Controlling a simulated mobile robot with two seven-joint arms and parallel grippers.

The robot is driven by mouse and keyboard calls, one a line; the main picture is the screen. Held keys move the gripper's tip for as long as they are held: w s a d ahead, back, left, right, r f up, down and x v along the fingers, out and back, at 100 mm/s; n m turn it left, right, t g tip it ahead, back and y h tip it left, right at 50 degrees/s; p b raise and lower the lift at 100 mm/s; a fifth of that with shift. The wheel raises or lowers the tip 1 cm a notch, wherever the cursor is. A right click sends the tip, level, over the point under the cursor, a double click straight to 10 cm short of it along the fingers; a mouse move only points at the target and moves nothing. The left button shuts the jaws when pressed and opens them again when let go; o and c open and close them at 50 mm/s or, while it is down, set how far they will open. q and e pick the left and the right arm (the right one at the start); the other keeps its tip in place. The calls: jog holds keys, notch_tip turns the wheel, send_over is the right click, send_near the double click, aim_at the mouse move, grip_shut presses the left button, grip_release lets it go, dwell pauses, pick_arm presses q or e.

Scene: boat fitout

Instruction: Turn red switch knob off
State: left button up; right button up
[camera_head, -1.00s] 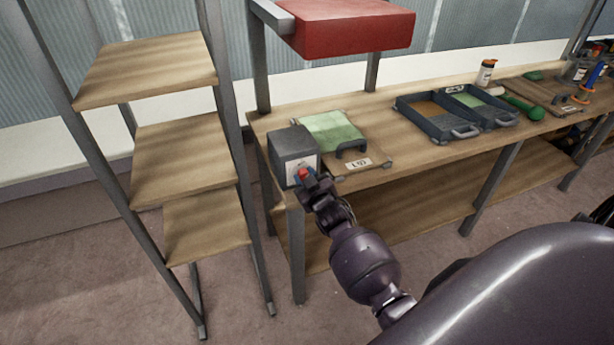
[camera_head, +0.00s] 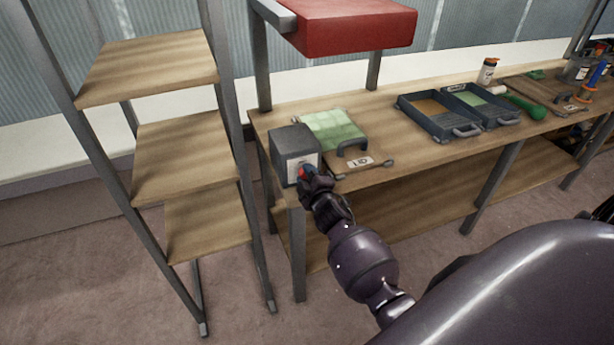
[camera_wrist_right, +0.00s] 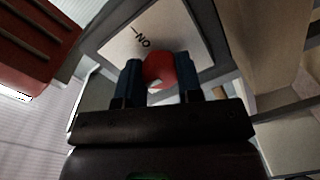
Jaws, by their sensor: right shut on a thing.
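A grey switch box (camera_head: 290,142) stands at the left end of the workbench, with a pale label plate on its front. The red switch knob (camera_wrist_right: 159,70) sits on that plate and shows between my fingers in the right wrist view; "ON" is printed on the plate (camera_wrist_right: 150,35) beside it. My right gripper (camera_wrist_right: 160,82) is shut on the knob, one blue finger on each side. In the head view the right gripper (camera_head: 308,176) covers most of the knob. My left gripper is not in view.
A green pad (camera_head: 330,128) and a small labelled board (camera_head: 362,165) lie beside the box. Two dark trays (camera_head: 436,118) stand farther right. A red cabinet (camera_head: 355,25) hangs above the bench. A wooden shelf rack (camera_head: 185,155) stands at the left.

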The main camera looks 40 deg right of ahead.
jog(key=shift+n, duration=0.3)
jog(key=o, duration=0.9)
jog(key=shift+s, duration=0.1)
jog(key=v, duration=1)
jog(key=shift+s+a+p, duration=0.15)
jog(key=shift+s+p, duration=0.15)
jog(key=shift+p, duration=0.05)
